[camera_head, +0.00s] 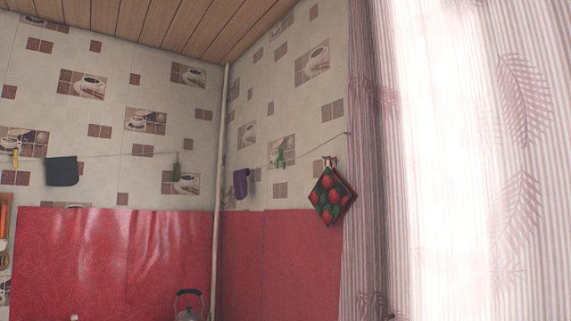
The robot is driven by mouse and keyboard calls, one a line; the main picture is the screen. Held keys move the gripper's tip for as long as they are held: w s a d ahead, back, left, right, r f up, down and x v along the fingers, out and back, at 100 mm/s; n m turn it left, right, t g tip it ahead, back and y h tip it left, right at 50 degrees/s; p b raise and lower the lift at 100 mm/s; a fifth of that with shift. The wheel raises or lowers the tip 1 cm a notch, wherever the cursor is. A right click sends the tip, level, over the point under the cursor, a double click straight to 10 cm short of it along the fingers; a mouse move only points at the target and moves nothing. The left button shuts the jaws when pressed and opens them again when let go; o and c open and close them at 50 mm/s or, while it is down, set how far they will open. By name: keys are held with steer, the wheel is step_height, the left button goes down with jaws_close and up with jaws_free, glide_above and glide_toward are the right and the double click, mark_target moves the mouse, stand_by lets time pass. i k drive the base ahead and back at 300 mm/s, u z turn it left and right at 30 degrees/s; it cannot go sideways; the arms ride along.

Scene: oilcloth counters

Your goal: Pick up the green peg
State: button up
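A yellow peg-like item (15,158) is on the line at the far left. My gripper is not in view.
A dark cloth (62,171), a purple cloth (240,183) and a strawberry-patterned potholder (331,196) hang along the line. A vertical pipe (220,180) stands in the corner. A kettle (188,306) shows at the bottom edge. A striped curtain (370,180) borders the bright window.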

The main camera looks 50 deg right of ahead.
mark_target(280, 151)
steer(key=u, duration=0.05)
steer(key=i, duration=1)
steer(key=z, duration=0.05)
